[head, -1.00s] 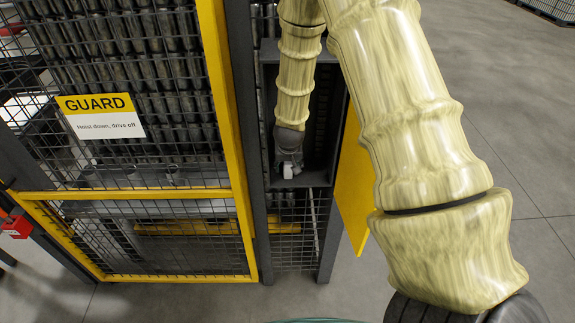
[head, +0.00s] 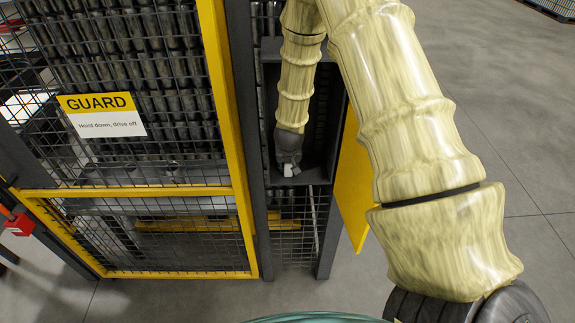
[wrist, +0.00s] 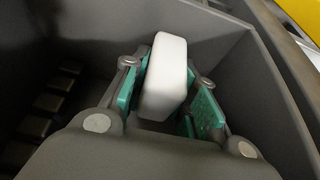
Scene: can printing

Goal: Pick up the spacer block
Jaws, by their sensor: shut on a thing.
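The spacer block (wrist: 165,78) is a white block with rounded edges. In the wrist view it sits between the green pads of my gripper (wrist: 170,105), which is shut on it. In the head view my gripper (head: 288,165) reaches into a dark grey open-fronted box (head: 312,178) in the guard frame. A small white patch of the block (head: 291,170) shows at its tip. Whether the block touches the box floor cannot be told.
Grey box walls (wrist: 225,35) stand close around my gripper. A yellow-framed mesh guard (head: 150,192) with a GUARD sign (head: 102,113) stands to the left. A yellow panel (head: 354,185) hangs at the right of the opening. Open floor (head: 500,110) lies to the right.

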